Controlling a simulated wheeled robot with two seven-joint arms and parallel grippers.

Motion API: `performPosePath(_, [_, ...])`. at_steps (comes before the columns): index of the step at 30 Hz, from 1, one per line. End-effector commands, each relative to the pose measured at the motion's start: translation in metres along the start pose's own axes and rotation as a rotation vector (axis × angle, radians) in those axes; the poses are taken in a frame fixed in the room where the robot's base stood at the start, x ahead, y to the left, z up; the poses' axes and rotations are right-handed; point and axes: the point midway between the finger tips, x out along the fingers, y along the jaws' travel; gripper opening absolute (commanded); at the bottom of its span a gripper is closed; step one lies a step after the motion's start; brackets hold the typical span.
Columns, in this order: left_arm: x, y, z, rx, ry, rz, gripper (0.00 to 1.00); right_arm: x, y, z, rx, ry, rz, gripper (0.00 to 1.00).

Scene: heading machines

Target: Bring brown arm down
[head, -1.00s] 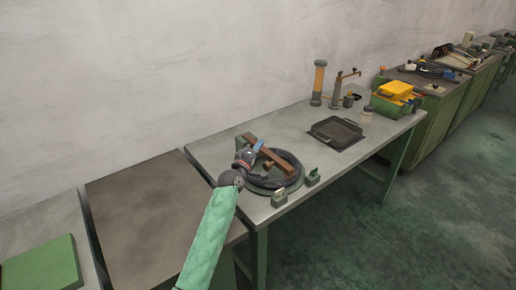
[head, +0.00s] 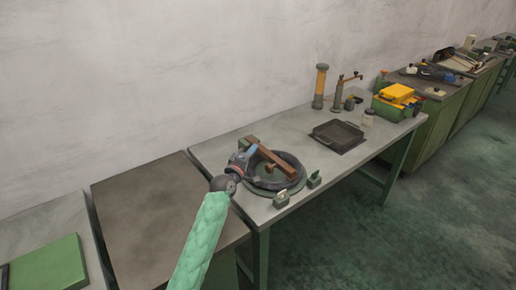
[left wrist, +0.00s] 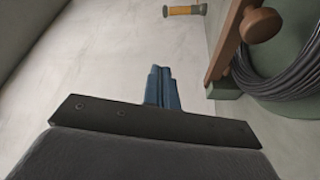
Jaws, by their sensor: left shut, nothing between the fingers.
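The brown arm (head: 276,163) is a wooden bar with a round knob, set over a coil of dark wire (head: 290,183) on a round green base, on the grey table. In the head view it slopes down to the right from a block at its back end. My left gripper (head: 250,152), with blue fingers, is just left of the bar. The right gripper is in no view.
Two small green blocks (head: 314,180) stand at the table's front edge. A dark tray (head: 338,134), an orange-grey cylinder (head: 320,86) and a yellow-green box (head: 397,95) are farther right. The brown tabletop (head: 165,225) at left is clear.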

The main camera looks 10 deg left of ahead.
Motion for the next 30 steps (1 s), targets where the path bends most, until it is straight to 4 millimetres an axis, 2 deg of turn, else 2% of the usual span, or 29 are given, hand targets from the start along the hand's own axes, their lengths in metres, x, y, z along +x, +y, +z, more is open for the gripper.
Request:
performPosePath(6, [-0.030, -0.017, -0.010, 0.002, 0.000, -0.001, 0.00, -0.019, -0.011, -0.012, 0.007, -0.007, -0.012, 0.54])
performPosePath(12, [-0.045, -0.023, -0.017, 0.001, 0.000, 0.000, 0.00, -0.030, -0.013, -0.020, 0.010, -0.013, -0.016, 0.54])
performPosePath(30, [-0.048, -0.024, -0.018, 0.000, 0.000, 0.000, 0.00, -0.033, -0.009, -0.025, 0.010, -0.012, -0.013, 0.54])
